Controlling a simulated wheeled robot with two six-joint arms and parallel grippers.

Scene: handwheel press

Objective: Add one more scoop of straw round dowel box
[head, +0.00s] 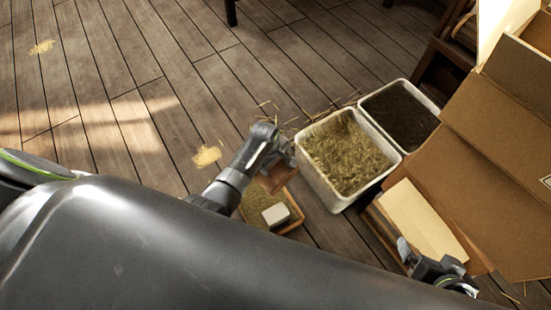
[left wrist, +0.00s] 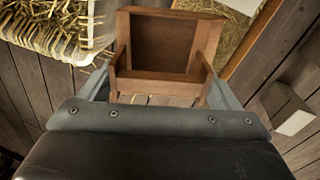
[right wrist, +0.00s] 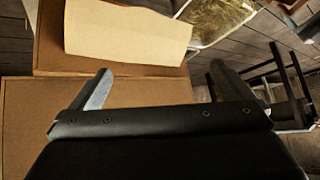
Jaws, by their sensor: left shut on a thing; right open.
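My left gripper (head: 284,160) is shut on a brown wooden scoop (head: 277,180), which also shows in the left wrist view (left wrist: 165,40). The scoop's visible inside looks bare. It is held above or beside a shallow wooden crate (head: 291,228). A small white box (head: 276,215), perhaps the dowel box, lies in the crate with straw (head: 253,207) beside it. The scoop and arm hide part of the crate. A white tub (head: 327,191) full of straw (head: 345,152) stands right of the scoop. My right gripper (head: 407,252) is open and empty, near a pale sheet (head: 423,220).
A second white tub (head: 369,103) holds dark material (head: 402,115). A large open cardboard box (head: 490,150) fills the right side. Loose straw lies on the plank floor (head: 130,90), which is mostly clear at upper left.

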